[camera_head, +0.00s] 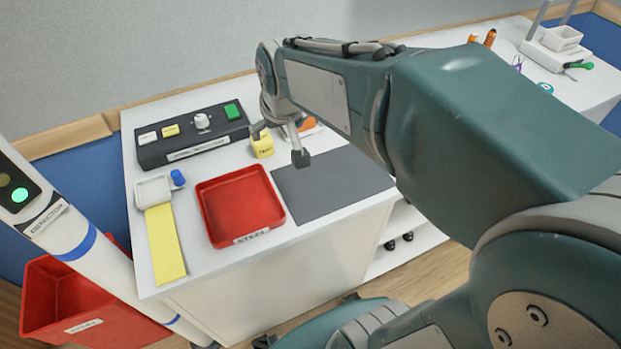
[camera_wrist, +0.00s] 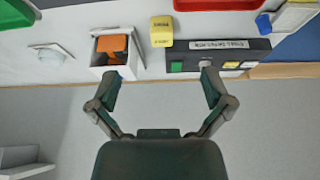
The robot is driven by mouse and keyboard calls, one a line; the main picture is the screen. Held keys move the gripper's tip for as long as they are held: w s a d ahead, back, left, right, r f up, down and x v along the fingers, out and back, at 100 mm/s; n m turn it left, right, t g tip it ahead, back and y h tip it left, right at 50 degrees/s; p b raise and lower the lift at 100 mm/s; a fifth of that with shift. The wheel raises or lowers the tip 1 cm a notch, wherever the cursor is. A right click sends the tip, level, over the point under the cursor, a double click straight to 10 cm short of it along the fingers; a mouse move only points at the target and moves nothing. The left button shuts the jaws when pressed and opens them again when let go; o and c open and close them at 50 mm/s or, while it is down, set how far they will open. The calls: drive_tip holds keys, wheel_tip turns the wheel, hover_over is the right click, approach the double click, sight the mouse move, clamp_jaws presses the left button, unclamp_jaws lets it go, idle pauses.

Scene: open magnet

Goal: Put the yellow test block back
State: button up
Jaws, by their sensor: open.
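The yellow test block (camera_head: 263,146) stands on the white table, just right of the black control box and behind the grey mat. It has dark lettering on it. In the wrist view, the yellow test block (camera_wrist: 161,31) is ahead of the fingertips, roughly midway between them sideways. My gripper (camera_head: 279,144) is open with its fingers spread wide, close to the block in the head view. In the wrist view, my gripper (camera_wrist: 160,74) has nothing between its fingers. I cannot tell its exact height above the table.
The black control box (camera_head: 192,134) has a knob and coloured buttons. A red tray (camera_head: 203,196), grey mat (camera_head: 332,187), white dish (camera_head: 152,190) and yellow strip (camera_head: 165,245) share the table. A white box with an orange thing (camera_wrist: 110,44) sits beside the block. A detector post (camera_head: 90,255) stands left.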

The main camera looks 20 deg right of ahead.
drive_tip(key=s, duration=1.5)
drive_tip(key=shift+s+r+t, duration=0.3)
drive_tip(key=shift+s+r, duration=0.05)
idle(1.1)
